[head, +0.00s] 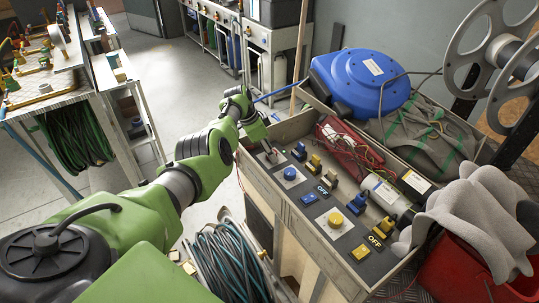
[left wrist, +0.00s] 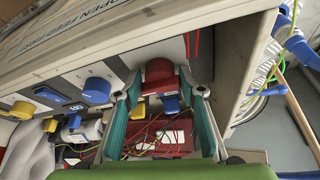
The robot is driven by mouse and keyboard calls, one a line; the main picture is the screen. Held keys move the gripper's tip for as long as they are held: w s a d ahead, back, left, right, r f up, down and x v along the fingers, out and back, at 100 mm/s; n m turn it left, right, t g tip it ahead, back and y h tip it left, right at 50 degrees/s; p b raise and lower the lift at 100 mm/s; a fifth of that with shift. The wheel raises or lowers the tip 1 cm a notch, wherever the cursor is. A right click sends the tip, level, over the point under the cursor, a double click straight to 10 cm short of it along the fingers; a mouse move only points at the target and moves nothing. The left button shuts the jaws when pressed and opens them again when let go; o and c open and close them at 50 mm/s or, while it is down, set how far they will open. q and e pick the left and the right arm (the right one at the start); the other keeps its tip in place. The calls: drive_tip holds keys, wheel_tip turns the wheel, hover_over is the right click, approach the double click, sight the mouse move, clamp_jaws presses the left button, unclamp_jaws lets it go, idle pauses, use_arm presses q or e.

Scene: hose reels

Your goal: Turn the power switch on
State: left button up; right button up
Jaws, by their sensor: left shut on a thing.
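The control panel (head: 316,211) is on the near side of an open-topped cart. A red knob (left wrist: 159,70) is between the two teal-padded fingers of my left gripper (left wrist: 159,80) in the left wrist view. My left gripper is shut on the red knob. In the head view my left gripper (head: 270,151) reaches the far left end of the panel, and the arm and fingers hide the knob there. A blue knob (head: 290,173) and a yellow knob (head: 336,219) sit along the same panel, apart from the gripper. My right gripper is not in view.
A blue hose reel (head: 361,80) is at the back, a red bucket (head: 460,272) at the right. Coiled hoses (head: 232,268) lie below my left arm.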

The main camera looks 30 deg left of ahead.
use_arm(q)
drive_tip(key=shift+s+f, duration=0.1)
idle(0.3)
drive_tip(key=o, duration=0.9)
drive_tip(key=shift+c, duration=0.2)
drive_tip(key=shift+a+r, duration=0.2)
drive_tip(key=shift+r, duration=0.45)
drive_tip(key=v, duration=1)
drive_tip(key=shift+s+r, duration=0.2)
drive_tip(key=shift+r, duration=0.15)
drive_tip(key=shift+f, duration=0.1)
